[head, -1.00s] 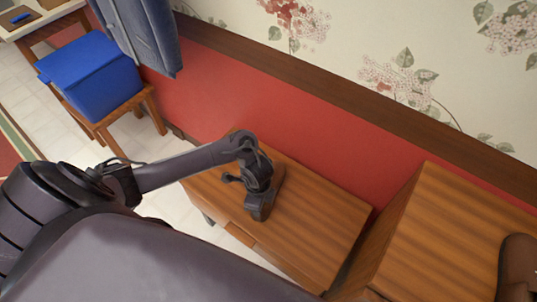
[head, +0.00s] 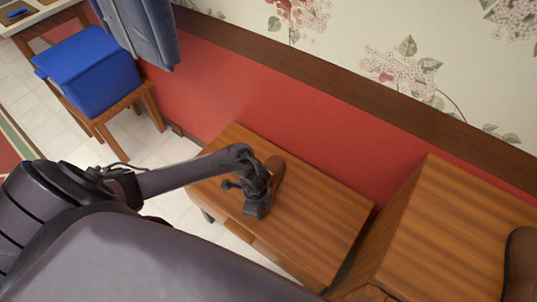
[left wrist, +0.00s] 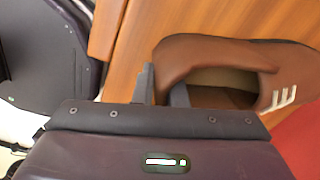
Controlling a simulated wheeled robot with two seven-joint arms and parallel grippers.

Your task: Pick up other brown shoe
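A brown shoe (head: 277,171) rests on the low wooden table, partly hidden behind my left gripper (head: 257,208). In the left wrist view the brown shoe (left wrist: 225,50) shows its dark opening and white laces. The left gripper (left wrist: 161,92) has its two fingers close together at the heel end. One finger is outside the heel and the other is at the opening, with the brown heel wall between them. A second brown, rounded thing (head: 520,268), looking like another shoe, is cut off at the right edge on the taller cabinet. My right gripper is out of view.
The low wooden table (head: 315,220) is bare right of the shoe. A taller wooden cabinet (head: 450,230) stands beside it. The red wall (head: 230,85) is close behind. A blue box (head: 88,70) sits on a wooden stool at the upper left.

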